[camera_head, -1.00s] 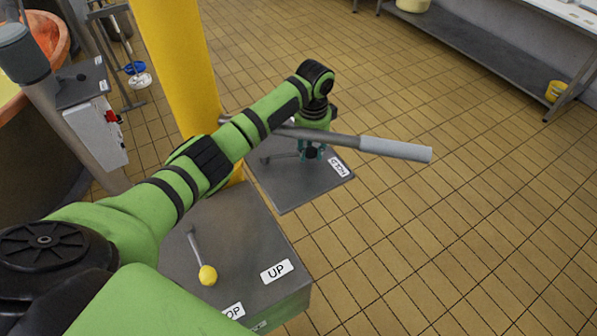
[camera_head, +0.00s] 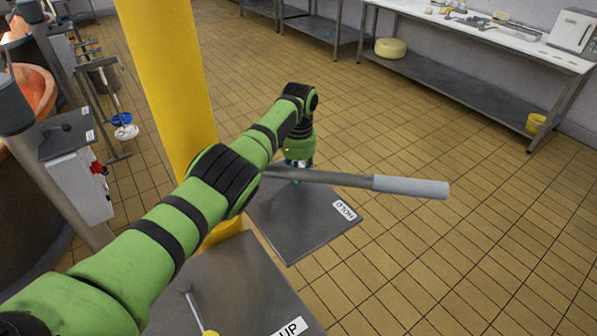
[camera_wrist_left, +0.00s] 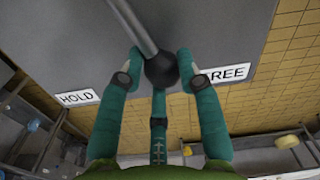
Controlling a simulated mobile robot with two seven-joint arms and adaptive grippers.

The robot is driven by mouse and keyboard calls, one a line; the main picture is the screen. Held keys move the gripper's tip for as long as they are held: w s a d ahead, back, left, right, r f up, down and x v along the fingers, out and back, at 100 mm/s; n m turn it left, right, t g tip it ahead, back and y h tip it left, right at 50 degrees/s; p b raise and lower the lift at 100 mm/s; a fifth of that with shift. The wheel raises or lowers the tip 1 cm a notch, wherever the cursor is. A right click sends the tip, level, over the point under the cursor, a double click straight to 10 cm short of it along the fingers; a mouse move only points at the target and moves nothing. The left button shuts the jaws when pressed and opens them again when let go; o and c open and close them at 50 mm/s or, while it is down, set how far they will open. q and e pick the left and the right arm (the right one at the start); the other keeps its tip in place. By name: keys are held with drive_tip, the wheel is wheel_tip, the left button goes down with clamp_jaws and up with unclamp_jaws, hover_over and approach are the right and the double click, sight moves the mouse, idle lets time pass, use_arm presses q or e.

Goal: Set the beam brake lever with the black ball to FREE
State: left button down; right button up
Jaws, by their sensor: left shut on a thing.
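The beam brake lever's black ball (camera_wrist_left: 161,70) sits between the teal fingers of my left gripper (camera_wrist_left: 159,78) in the left wrist view. The gripper is shut on the ball. The lever's grey rod (camera_wrist_left: 138,27) runs from the ball to the top of that view. The ball is beside the FREE label (camera_wrist_left: 226,73), well away from the HOLD label (camera_wrist_left: 77,98). In the head view my left gripper (camera_head: 298,173) is over the dark plate (camera_head: 290,225), partly hidden behind a grey bar; the ball and FREE label are hidden there. My right gripper is not in view.
The thick grey bar (camera_head: 410,187) crosses just in front of my left gripper. A yellow column (camera_head: 165,75) stands beside the plate. A nearer box top (camera_head: 235,285) has an UP label and another lever. Tiled floor on the right is clear.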

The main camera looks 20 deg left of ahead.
use_arm(q)
drive_tip(key=a+n+b, duration=0.2)
drive_tip(key=shift+w+a+f, duration=0.15)
drive_tip(key=shift+w+a, duration=0.15)
drive_tip(key=shift+a, duration=0.1)
drive_tip(key=shift+a+r+n+b, duration=0.2)
drive_tip(key=shift+a+n+b, duration=0.35)
drive_tip(key=shift+n, duration=0.35)
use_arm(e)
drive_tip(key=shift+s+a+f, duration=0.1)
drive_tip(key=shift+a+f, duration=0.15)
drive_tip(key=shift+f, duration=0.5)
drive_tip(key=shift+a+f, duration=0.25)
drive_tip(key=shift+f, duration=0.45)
use_arm(q)
drive_tip(key=shift+a, duration=0.15)
drive_tip(key=c, duration=1.1)
unclamp_jaws()
drive_tip(key=shift+o, duration=0.8)
drive_tip(key=shift+a, duration=0.1)
wheel_tip(320, 180, up, 12)
drive_tip(key=shift+d, duration=0.2)
